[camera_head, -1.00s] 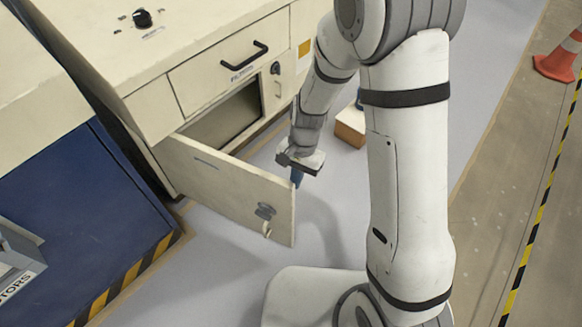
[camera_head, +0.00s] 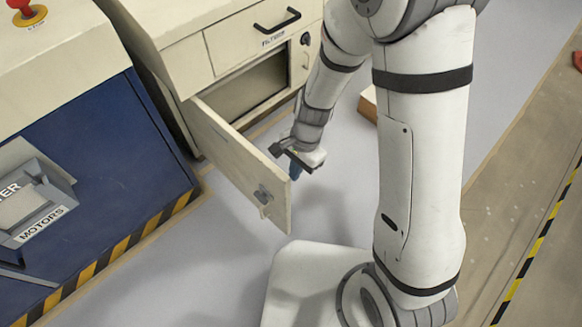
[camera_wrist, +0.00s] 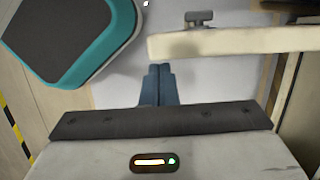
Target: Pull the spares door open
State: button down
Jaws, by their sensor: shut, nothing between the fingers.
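The cream spares door (camera_head: 228,152) stands swung out from the cabinet, with its dark interior (camera_head: 250,88) showing behind. A grey latch knob (camera_head: 263,194) is on the door's outer face near its free edge. My gripper (camera_head: 295,172) is on the inner side of the door, close to its free end; I cannot tell whether it touches. In the wrist view the blue fingertips (camera_wrist: 158,82) are together and empty. The door's edge (camera_wrist: 230,42) runs across the upper right there, with the knob (camera_wrist: 198,18) beyond it.
A drawer with a black handle (camera_head: 277,20) labelled FILTERS sits above the opening. A blue cabinet (camera_head: 100,150) with a hazard-striped base stands at left. A brown box (camera_head: 368,104) lies on the floor behind my arm. Grey floor is clear in front of the door.

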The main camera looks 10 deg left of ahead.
jog(key=w+d+r+p, duration=0.3)
jog(key=w+r, duration=0.2)
jog(key=r, duration=0.4)
jog(key=shift+d+r+p, duration=0.3)
jog(key=shift+r+p, duration=0.05)
jog(key=shift+p, duration=0.05)
jog(key=shift+w, duration=0.1)
jog(key=s+d+r+n+t+p, duration=0.1)
jog(key=d+r+p, duration=0.4)
jog(key=r, duration=0.6)
jog(key=s+d+r+n+t+h+p, duration=0.1)
jog(key=s+d+r+p, duration=0.4)
jog(key=r, duration=0.7)
jog(key=s+d+r+n+t+p, duration=0.2)
jog(key=d+r+n+p, duration=0.3)
jog(key=r, duration=0.7)
jog(key=s+d+p, duration=0.1)
jog(key=d+p, duration=0.1)
jog(key=p, duration=0.1)
jog(key=shift+r+t+h, duration=0.25)
jog(key=shift+t+h, duration=0.05)
jog(key=shift+t, duration=0.1)
